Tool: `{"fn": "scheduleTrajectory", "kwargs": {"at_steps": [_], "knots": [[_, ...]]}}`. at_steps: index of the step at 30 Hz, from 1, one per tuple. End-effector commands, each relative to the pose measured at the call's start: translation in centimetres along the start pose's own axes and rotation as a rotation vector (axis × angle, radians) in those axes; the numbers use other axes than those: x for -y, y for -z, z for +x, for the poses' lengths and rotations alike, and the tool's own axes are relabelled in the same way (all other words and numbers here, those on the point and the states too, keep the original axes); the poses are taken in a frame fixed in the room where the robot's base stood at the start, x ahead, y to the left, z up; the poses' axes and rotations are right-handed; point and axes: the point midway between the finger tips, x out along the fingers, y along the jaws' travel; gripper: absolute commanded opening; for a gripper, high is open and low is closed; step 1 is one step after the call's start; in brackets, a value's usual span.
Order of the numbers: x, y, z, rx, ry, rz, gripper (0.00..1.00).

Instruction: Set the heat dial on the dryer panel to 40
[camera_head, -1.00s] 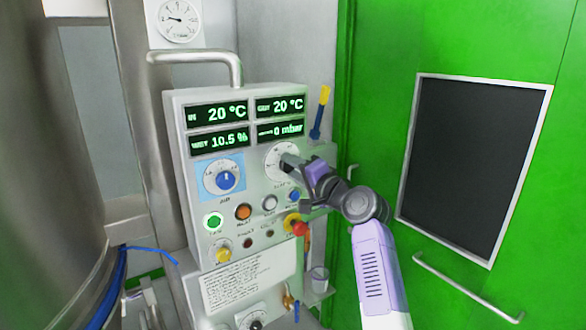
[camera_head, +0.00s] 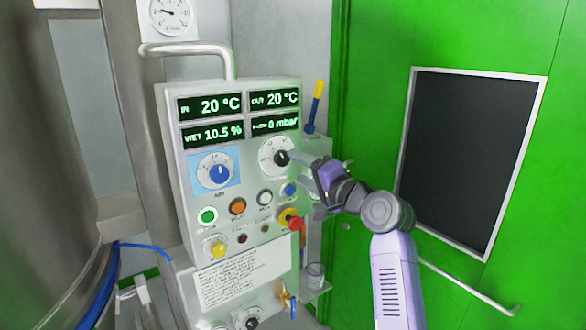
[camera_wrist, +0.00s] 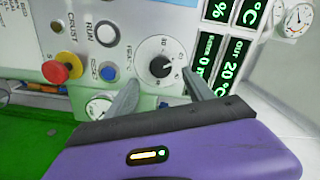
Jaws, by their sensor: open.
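The heat dial (camera_head: 281,158) is a black knob on a round white scale, on the right of the dryer panel (camera_head: 250,185) below the displays. In the wrist view the dial (camera_wrist: 160,67) sits just beyond the fingertips, its light pointer line toward the scale's numbers; I cannot read the exact setting. My gripper (camera_head: 301,172) is open and empty, a little to the right of the knob in the head view. In the wrist view its two fingers (camera_wrist: 160,85) stand apart, with the knob ahead between them and apart from them.
A blue air dial (camera_head: 219,174) is left of the heat dial. Several buttons and a red emergency stop (camera_head: 297,223) sit below. Displays read 20 °C in and out. A yellow-and-blue tool (camera_head: 315,105) stands behind the panel's right side. A green door (camera_head: 380,120) is at right.

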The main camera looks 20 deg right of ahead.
Motion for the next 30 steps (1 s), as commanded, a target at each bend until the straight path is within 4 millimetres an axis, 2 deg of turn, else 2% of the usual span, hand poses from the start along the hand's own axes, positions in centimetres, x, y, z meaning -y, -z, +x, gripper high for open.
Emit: {"fn": "scheduleTrajectory", "kwargs": {"at_steps": [3,7,23,26,29,30], "knots": [[-0.1,0.0,-1.3,-0.002,0.000,-0.002,0.61],[0.0,0.1,-2.0,-0.002,0.001,0.000,0.61],[0.1,0.2,-2.0,-0.007,0.004,-0.018,0.61],[0.8,1.4,-2.1,-0.059,0.027,-0.071,0.61],[3.0,3.6,-3.1,-0.158,0.070,-0.169,0.61],[3.0,4.1,-3.8,-0.203,0.076,-0.217,0.61]]}}
